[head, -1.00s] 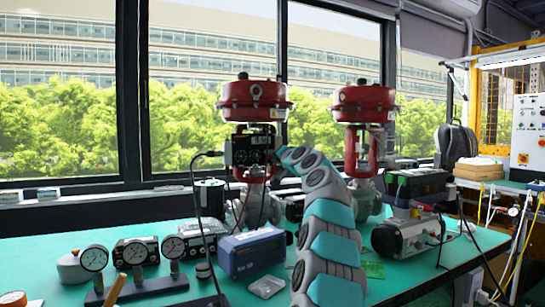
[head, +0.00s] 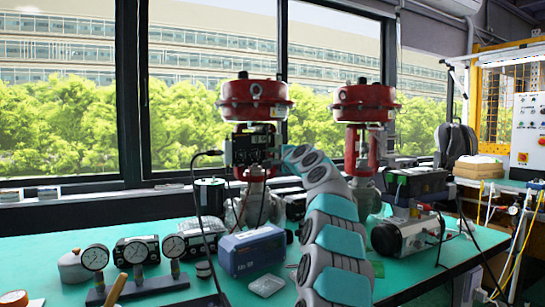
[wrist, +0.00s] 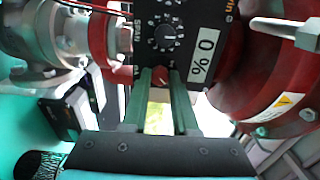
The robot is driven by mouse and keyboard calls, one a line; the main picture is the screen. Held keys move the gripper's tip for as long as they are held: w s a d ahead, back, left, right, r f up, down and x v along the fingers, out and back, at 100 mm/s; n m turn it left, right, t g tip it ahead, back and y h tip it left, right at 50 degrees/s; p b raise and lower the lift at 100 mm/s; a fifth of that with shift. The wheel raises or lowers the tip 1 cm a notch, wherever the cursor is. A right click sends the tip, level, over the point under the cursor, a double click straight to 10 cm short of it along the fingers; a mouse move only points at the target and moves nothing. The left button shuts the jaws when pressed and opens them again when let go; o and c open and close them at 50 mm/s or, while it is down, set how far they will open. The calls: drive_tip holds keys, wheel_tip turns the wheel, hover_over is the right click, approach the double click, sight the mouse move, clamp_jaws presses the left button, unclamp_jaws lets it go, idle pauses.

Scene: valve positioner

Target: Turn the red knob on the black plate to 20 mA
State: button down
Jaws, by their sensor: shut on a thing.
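The black plate (wrist: 150,15) fills the top of the wrist view, and it also shows under the left red actuator in the head view (head: 250,141). The red knob (wrist: 160,76) is at the plate's lower edge in the wrist view. My gripper (wrist: 160,78) has a finger on each side of the knob and is shut on it. The fingers hide the knob's sides, and I cannot read its pointer or an mA scale. A black dial with a white scale (wrist: 164,38) sits above it. A white label beside it reads "0 %". In the head view the gripper's fingertips are hidden.
A red actuator housing (wrist: 270,85) is close on the right in the wrist view, with a metal flange (wrist: 60,35) on the left. A second red actuator (head: 363,103), a blue box (head: 252,250) and several gauges (head: 136,252) stand on the green bench.

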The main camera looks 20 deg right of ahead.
idle(0.3)
drive_tip(key=c, duration=0.7)
unclamp_jaws()
drive_tip(key=shift+s+d+b, duration=0.15)
drive_tip(key=shift+s+b, duration=0.95)
drive_tip(key=shift+s, duration=2.8)
